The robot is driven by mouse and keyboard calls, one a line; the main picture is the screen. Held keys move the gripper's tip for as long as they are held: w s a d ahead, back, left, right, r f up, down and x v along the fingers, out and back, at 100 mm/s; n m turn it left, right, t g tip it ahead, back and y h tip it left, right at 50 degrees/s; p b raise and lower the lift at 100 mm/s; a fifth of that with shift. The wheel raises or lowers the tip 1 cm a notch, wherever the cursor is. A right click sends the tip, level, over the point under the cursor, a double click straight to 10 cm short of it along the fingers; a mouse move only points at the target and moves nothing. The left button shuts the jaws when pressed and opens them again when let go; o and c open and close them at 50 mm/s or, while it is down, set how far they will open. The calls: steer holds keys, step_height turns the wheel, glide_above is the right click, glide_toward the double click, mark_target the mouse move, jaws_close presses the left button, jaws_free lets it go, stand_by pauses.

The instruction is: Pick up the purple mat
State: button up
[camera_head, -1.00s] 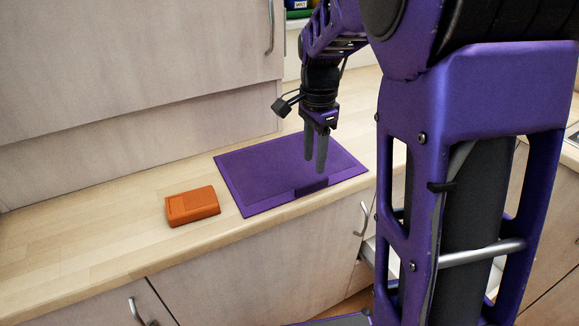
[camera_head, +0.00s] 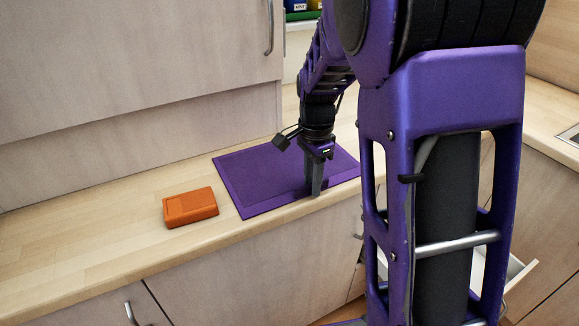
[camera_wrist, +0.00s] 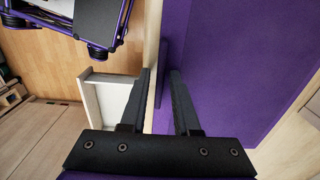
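The purple mat (camera_head: 262,172) lies flat on the wooden counter, with a raised strip along its front edge. In the wrist view the mat (camera_wrist: 235,70) fills the right side. My gripper (camera_head: 315,193) points down at the mat's front edge, near the strip. In the wrist view my gripper (camera_wrist: 160,74) shows a gap between its two fingers, one on the counter-edge side and one over the mat. The strip lies beyond and between the fingertips. I cannot tell whether the fingers touch it. My arm hides part of the mat's back right.
An orange box-like object (camera_head: 190,207) lies on the counter (camera_head: 90,230) left of the mat. An open drawer (camera_wrist: 110,103) sticks out below the counter's front edge. Cupboard doors (camera_head: 130,70) rise behind. The counter's left part is clear.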

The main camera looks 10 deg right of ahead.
jaws_close()
stand_by(1.1)
